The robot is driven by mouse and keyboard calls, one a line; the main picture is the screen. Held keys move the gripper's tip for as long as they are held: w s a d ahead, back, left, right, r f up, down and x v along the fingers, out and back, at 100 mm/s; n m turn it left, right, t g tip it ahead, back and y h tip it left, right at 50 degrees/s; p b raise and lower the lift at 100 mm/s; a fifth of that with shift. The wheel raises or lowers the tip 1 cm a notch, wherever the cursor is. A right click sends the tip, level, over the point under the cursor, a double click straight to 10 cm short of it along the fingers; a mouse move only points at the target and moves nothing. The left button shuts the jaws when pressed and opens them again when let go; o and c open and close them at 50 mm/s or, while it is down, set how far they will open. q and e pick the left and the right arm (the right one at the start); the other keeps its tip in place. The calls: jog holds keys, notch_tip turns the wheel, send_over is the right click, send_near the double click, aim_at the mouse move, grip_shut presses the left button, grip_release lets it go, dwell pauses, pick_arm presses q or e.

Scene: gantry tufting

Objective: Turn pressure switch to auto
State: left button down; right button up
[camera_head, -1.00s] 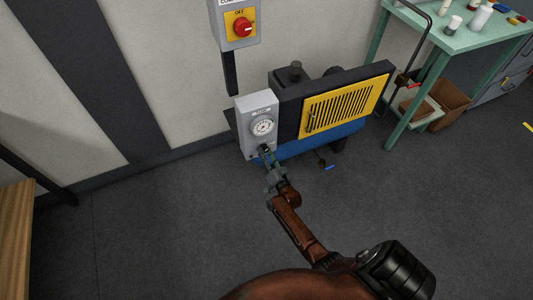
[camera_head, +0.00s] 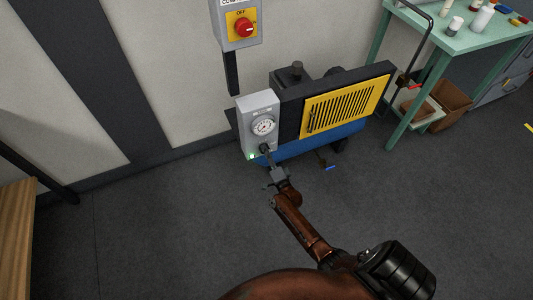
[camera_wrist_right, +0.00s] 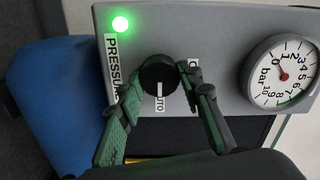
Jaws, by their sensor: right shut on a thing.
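The pressure switch is a black round knob (camera_wrist_right: 158,74) on a grey control box (camera_head: 245,122). Its white pointer mark lines up with the AUTO label in the right wrist view. A green lamp (camera_wrist_right: 120,24) beside the PRESSURE label is lit; it also shows in the head view (camera_head: 251,156). My right gripper (camera_wrist_right: 160,82) has one finger on each side of the knob and is shut on it. In the head view my right gripper (camera_head: 268,155) reaches the lower front of the box. My left gripper is not in view.
A gauge marked bar (camera_wrist_right: 281,73) sits on the same box, its needle near the low end. A blue machine with a yellow vent (camera_head: 345,103) stands beside it. A red OFF switch (camera_head: 243,27) hangs above. A green table (camera_head: 450,35) stands at right. Floor in front is open.

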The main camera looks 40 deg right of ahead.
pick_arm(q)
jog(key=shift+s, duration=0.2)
pick_arm(e)
jog(key=shift+d, duration=0.1)
jog(key=o, duration=1.2)
jog(key=shift+c, duration=0.2)
jog(key=v, duration=1.2)
